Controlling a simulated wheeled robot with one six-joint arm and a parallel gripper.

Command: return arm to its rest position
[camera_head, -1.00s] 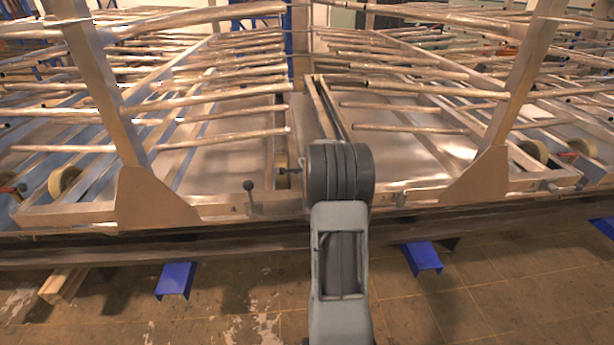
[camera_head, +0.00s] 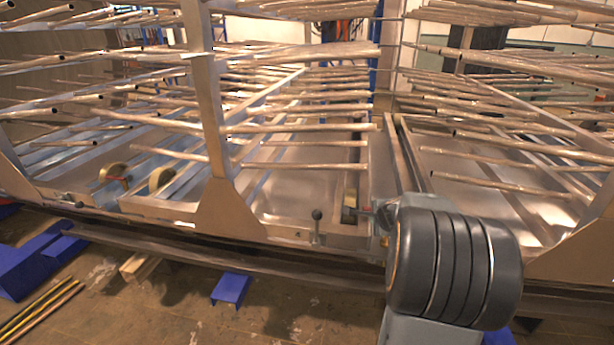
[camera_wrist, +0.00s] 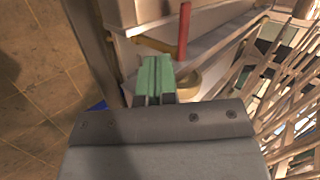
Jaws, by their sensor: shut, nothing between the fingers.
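My arm shows in the head view as a thick grey joint with dark bands at the lower right, in front of the metal rack (camera_head: 225,210).
The rack's long rods (camera_head: 300,127) stick out in several rows across the head view. A small black-knobbed lever (camera_head: 317,215) stands on the front rail. Blue feet (camera_head: 231,288) are below it. Tiled floor (camera_head: 180,325) lies open in front.

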